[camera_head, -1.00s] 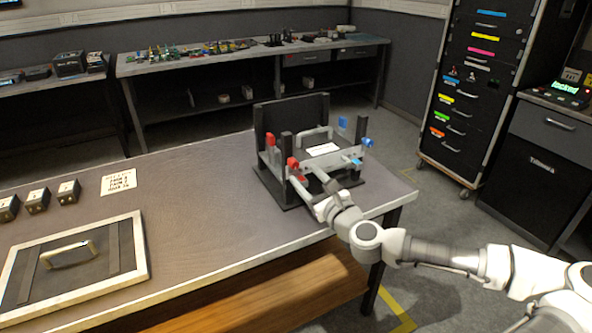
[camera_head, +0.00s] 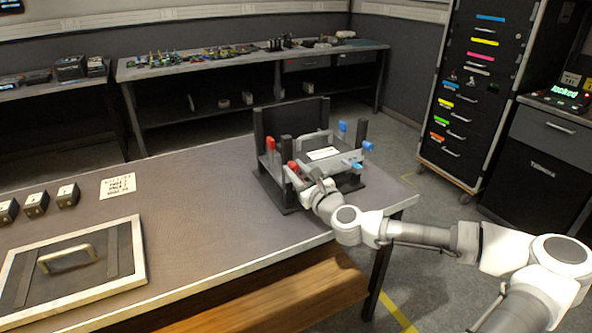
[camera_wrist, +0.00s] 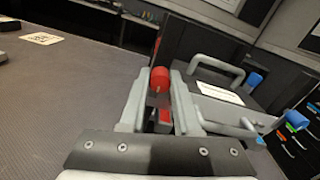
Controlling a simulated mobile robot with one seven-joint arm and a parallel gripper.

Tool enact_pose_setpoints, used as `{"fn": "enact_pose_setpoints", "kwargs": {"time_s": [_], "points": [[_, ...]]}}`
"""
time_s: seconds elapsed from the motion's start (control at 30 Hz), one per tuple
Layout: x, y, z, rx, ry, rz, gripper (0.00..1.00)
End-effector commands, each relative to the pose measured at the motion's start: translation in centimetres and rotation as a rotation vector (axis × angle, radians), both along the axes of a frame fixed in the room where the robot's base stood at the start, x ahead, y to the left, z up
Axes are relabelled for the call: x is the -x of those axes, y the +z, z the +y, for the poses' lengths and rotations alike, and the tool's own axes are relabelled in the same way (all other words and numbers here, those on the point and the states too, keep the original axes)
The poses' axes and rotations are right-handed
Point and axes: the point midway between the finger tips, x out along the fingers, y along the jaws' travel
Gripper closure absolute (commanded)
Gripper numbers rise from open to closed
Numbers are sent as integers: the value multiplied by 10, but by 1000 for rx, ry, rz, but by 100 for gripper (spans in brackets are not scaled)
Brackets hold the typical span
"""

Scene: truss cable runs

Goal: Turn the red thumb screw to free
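A dark fixture (camera_head: 270,186) on the table holds a grey plate with a white label (camera_head: 322,154) and a grey handle. Red knobs show on its left side, a farther one (camera_head: 270,144) and a nearer one (camera_head: 292,166). My gripper (camera_head: 303,180) is low at the fixture's front left, close to the nearer knob. In the wrist view my gripper (camera_wrist: 158,95) has its two fingers apart. A round red knob (camera_wrist: 159,79) shows between the fingertips, and a second red part (camera_wrist: 164,117) lower between the fingers. I cannot tell whether the fingers touch either one.
Blue knobs (camera_head: 368,146) are on the fixture's right side. A framed panel with a handle (camera_head: 70,258), small grey boxes (camera_head: 37,203) and a printed card (camera_head: 118,184) lie on the table. The table between them and the fixture is clear.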

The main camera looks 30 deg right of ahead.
Motion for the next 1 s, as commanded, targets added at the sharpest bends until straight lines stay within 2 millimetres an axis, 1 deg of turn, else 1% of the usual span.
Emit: {"fn": "enact_pose_setpoints", "kwargs": {"time_s": [0.03,0.13,0.17,0.47,0.63,0.77,1.0], "points": [[0,0,0,0,1,0,81],[0,0,0,0,1,0,99],[0,0,0,0,1,0,100],[0,0,1,10,1,0,100],[0,0,1,59,2,-2,100],[0,0,1,134,2,-4,100],[0,0,1,338,2,-10,100]]}}
